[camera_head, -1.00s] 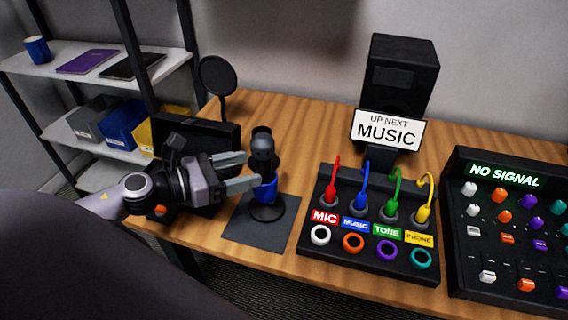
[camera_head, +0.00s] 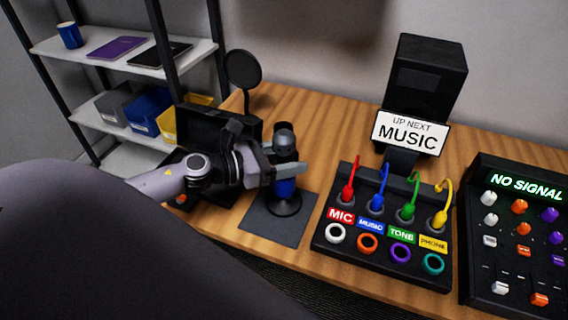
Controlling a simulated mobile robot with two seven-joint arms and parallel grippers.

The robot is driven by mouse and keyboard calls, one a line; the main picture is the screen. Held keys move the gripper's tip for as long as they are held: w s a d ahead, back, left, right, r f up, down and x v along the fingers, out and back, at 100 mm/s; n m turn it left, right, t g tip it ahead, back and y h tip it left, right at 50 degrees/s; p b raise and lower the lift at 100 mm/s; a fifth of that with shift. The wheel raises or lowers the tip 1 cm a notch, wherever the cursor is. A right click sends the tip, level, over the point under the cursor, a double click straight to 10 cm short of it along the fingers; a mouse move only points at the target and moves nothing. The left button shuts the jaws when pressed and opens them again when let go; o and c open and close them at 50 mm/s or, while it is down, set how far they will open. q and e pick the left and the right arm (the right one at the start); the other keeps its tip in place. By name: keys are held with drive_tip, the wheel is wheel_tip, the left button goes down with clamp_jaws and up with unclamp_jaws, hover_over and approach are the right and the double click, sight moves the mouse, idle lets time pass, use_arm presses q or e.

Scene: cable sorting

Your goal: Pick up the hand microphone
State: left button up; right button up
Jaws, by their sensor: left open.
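The hand microphone (camera_head: 284,187) stands upright on a round dark base on a dark mat (camera_head: 258,226) near the table's front edge. It has a dark grey head and a blue lower part. My left gripper (camera_head: 285,172) is open and sits at the microphone's mid-height, coming from the left. Its fingers hide part of the body; I cannot tell whether they touch it. My right gripper is not in view.
A patch panel (camera_head: 330,247) with several coloured cables stands right of the mat. A "NO SIGNAL" mixer (camera_head: 475,250) is at the far right. A black speaker (camera_head: 428,75) and a MUSIC sign (camera_head: 410,133) stand behind. A round pop filter (camera_head: 243,69) rises at the back left.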

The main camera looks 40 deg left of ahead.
use_arm(q)
drive_tip(key=shift+w+d+f, duration=0.1)
drive_tip(key=shift+w+d, duration=0.2)
drive_tip(key=shift+w, duration=0.15)
clamp_jaws()
wheel_tip(320, 180, up, 20)
drive_tip(key=p, duration=0.6)
drive_tip(key=shift+d, duration=0.1)
